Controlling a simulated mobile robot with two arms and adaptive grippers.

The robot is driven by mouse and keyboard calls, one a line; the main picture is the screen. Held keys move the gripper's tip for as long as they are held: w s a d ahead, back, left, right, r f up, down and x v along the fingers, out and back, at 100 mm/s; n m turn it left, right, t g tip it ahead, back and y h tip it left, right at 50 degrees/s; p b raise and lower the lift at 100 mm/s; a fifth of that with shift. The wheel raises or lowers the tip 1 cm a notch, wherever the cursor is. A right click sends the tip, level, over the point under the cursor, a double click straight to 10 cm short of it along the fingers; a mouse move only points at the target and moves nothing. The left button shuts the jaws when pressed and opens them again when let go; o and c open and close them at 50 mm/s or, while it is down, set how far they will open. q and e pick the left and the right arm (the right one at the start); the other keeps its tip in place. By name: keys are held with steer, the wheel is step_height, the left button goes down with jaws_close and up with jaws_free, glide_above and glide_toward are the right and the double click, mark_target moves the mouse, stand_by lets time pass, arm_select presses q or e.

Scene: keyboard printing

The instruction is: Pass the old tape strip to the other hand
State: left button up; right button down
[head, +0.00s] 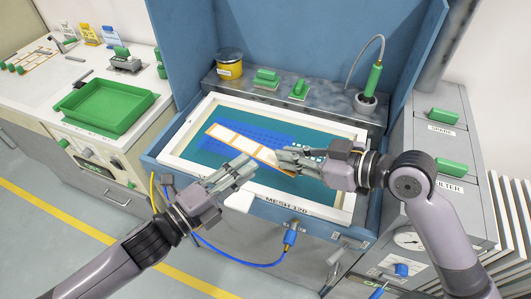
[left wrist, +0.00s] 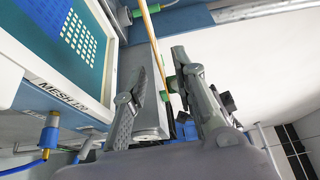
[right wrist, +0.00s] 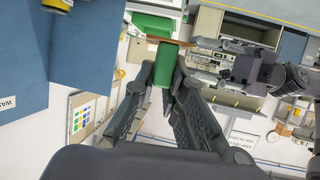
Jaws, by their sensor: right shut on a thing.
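The old tape strip (head: 238,143), a long white strip with orange edges, is held slanting above the blue-patterned screen. My right gripper (head: 283,158) is at its near right end. The right wrist view shows that gripper (right wrist: 168,75) shut on a green grip (right wrist: 163,65), with the strip's brownish edge (right wrist: 165,41) beyond. My left gripper (head: 248,168) is open near the strip's front side. In the left wrist view the strip (left wrist: 149,28) is a thin edge-on line with green tabs, running toward the gap between the open fingers (left wrist: 162,63). Contact there cannot be told.
The white screen frame (head: 340,205) lies under both hands on the blue bench. Behind stand a yellow tin (head: 229,65), green-handled pieces (head: 266,77) and a green tool with a cable (head: 373,78). A green tray (head: 105,104) sits on the left counter.

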mark_target(269, 153)
arm_select(q)
steer(key=x, duration=0.8)
steer(key=shift+s, duration=0.1)
jaws_close()
stand_by(0.4)
arm_select(e)
steer(key=c, duration=1.6)
jaws_free()
steer(key=shift+o, duration=0.2)
